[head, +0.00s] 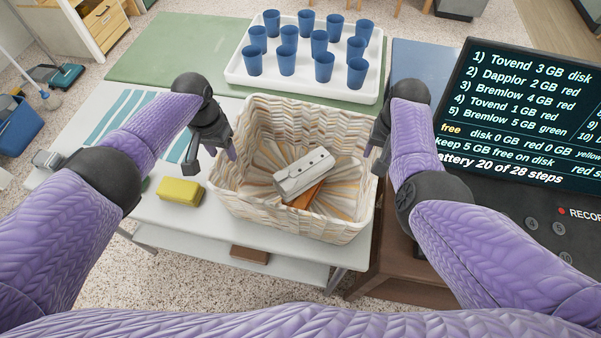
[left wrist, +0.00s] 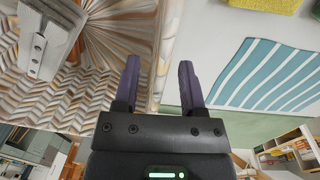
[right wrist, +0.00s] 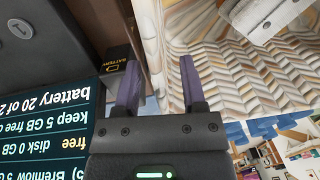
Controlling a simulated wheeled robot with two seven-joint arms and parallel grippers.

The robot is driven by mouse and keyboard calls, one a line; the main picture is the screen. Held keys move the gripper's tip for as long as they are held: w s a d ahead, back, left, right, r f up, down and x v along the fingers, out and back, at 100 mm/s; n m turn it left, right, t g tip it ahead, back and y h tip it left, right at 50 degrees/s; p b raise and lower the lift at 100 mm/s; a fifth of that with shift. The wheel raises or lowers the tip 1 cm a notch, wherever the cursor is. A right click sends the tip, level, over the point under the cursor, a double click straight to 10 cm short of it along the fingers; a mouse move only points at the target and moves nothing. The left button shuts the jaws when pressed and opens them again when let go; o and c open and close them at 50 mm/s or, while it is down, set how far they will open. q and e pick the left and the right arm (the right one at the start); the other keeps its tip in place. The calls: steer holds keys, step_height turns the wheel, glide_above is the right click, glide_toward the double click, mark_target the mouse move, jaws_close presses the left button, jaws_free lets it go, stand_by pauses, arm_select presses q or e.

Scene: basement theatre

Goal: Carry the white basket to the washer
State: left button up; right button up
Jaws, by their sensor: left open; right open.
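The white basket (head: 285,222), woven in cream and tan, stands on a light table in the middle of the head view. A pale box-like object with dark dots (head: 303,174) and a brown piece (head: 306,196) lie inside it. My left gripper (head: 212,157) is open at the basket's left wall, one finger inside and one outside. My right gripper (head: 377,160) is open at the right wall, its fingers on either side of the rim. The basket wall also shows in the left wrist view (left wrist: 60,100) and the right wrist view (right wrist: 240,75). No washer is in view.
A white tray (head: 236,72) with several blue cups stands on a green mat (head: 150,60) behind the basket. A yellow sponge-like block (head: 180,191) lies left of it. A dark screen with text (head: 520,120) stands at the right. A blue bucket (head: 18,125) is far left.

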arm_select(q)
steer(key=shift+d+f, duration=0.1)
steer(key=shift+f, duration=1)
arm_select(e)
steer(key=shift+f, duration=1.1)
arm_select(q)
jaws_close()
arm_select(e)
steer(key=shift+a, duration=0.1)
jaws_close()
